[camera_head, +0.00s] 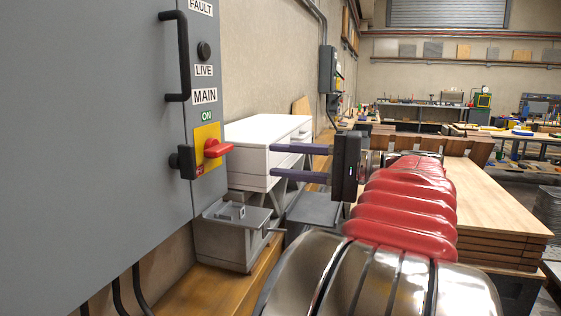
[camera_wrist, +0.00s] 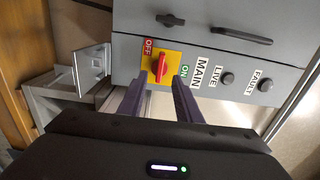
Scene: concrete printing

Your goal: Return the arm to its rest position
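My gripper (camera_head: 272,160) is to the right of the grey cabinet in the head view, its two purple fingers pointing left. The fingers are apart with nothing between them. In the wrist view the gripper (camera_wrist: 158,82) points at the cabinet's red rotary switch (camera_wrist: 160,67) on a yellow plate. The red switch handle (camera_head: 217,148) lies horizontal in the head view, with a gap between it and the fingertips. My arm, with a red ribbed sleeve, stretches forward from the bottom of the head view.
The grey cabinet (camera_head: 95,130) fills the left, with a black handle (camera_head: 175,55). A white cabinet (camera_head: 265,135) and a grey box (camera_head: 230,235) stand near the gripper. Stacked wooden boards (camera_head: 500,215) lie to the right of my arm. Workbenches stand farther back.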

